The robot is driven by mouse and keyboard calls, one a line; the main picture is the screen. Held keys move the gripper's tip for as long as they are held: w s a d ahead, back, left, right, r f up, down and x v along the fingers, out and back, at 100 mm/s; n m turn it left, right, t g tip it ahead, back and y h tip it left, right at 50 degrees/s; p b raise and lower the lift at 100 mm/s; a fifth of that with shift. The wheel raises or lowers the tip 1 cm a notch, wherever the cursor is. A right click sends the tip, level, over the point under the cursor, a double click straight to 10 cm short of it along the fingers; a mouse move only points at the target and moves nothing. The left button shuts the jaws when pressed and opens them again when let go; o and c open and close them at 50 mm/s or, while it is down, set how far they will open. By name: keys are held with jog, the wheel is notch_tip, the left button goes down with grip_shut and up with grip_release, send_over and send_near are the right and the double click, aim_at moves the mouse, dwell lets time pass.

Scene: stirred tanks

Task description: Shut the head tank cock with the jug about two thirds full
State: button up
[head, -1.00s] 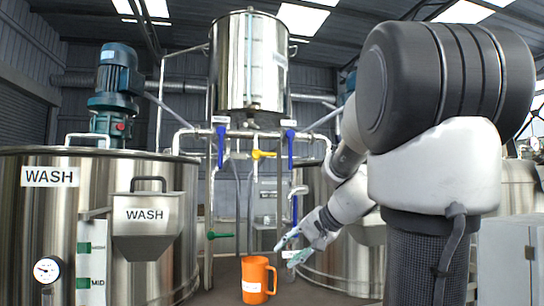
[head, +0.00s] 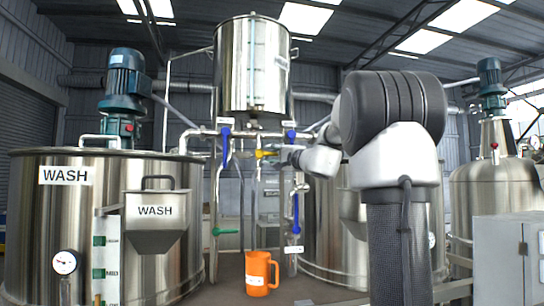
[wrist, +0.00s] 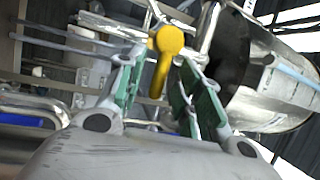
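The head tank (head: 232,75) is a steel cylinder high in the middle of the head view. Below it, a yellow cock handle (head: 264,153) sits on the pipework, lying roughly level. In the wrist view the yellow handle (wrist: 163,62) shows between my two green-padded fingers. My gripper (head: 284,156) is open at the handle's right; the fingers stand apart on either side, with gaps visible. An orange jug (head: 258,277) stands upright on the surface below. Its liquid level cannot be seen.
Blue handles hang left (head: 226,145) and right (head: 291,137) of the yellow one. A green handle (head: 225,231) and another blue one sit lower. A WASH tank (head: 60,215) fills the left. A grey cabinet (head: 500,258) stands at right.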

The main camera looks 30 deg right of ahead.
jog(key=shift+w+r, duration=0.1)
jog(key=shift+w, duration=0.35)
jog(key=shift+a, duration=0.1)
grip_shut()
jog(key=shift+w+a+f+m+t+h, duration=0.1)
jog(key=shift+f+m+t+h, duration=0.25)
jog(key=shift+m, duration=0.75)
jog(key=shift+s+a+f+m+t+h, duration=0.1)
jog(key=shift+f+m+t+h, duration=0.3)
jog(key=shift+m, duration=0.7)
jog(key=shift+w+a+f+m+t+h, duration=0.1)
jog(key=shift+f+m+t+h, duration=0.25)
jog(key=shift+m, duration=0.75)
jog(key=shift+r, duration=0.15)
grip_release()
jog(key=v, duration=1.2)
